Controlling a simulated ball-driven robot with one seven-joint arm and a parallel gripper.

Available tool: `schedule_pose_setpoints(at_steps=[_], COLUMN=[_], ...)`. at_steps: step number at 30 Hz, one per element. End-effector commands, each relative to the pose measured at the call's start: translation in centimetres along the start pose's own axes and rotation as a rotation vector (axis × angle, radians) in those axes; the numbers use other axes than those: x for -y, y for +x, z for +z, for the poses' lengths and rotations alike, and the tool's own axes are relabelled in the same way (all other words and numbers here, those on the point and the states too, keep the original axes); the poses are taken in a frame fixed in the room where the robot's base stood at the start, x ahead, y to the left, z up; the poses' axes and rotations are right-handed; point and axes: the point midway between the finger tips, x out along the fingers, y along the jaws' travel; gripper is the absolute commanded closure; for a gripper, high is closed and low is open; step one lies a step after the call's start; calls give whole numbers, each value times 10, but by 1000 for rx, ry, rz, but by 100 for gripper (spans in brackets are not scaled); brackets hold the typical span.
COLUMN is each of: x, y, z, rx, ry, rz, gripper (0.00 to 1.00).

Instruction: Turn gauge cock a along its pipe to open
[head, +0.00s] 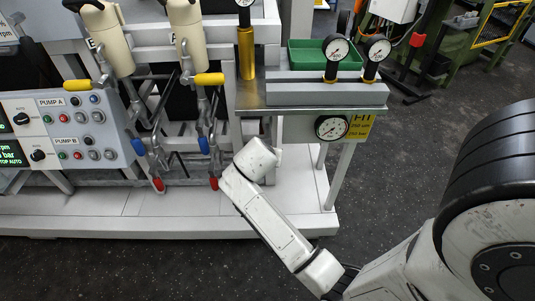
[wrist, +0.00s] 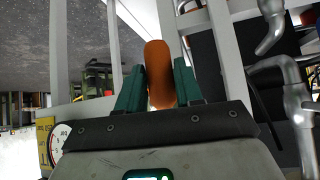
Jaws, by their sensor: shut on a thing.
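In the wrist view, my gripper (wrist: 158,72) has its two teal fingers closed on the sides of an orange rounded handle (wrist: 159,78). This looks like the handle of gauge cock a, though no letter is readable. The handle points roughly along the fingers; its joint to the valve and its pipe are not clear. In the head view, the white end of my arm hides the gripper and this handle, just left of the round gauge (head: 332,127) with the yellow label. That label also shows in the wrist view (wrist: 45,142).
Yellow-handled (head: 208,79), blue-handled (head: 203,145) and red-handled (head: 214,184) levers hang on pipes left of my arm. The pump panel (head: 70,128) is further left. A shelf (head: 300,111) with gauges and a green bin (head: 306,53) stands above. Dark floor (head: 425,130) is open to the right.

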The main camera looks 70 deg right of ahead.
Motion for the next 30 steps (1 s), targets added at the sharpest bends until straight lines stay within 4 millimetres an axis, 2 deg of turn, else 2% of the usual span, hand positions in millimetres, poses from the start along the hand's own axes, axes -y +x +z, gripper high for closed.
schedule_pose_setpoints(at_steps=[4,5,11,20,23,30], x=[2,2,1,1,2,1], y=[0,0,0,-4,-14,-60], z=[1,1,1,0,-1,-1], rx=[3,3,1,0,-1,0], ry=[0,0,0,-1,-1,-2], rz=[-4,-4,-3,-2,-4,-5], gripper=[100,62,43,43,43,43])
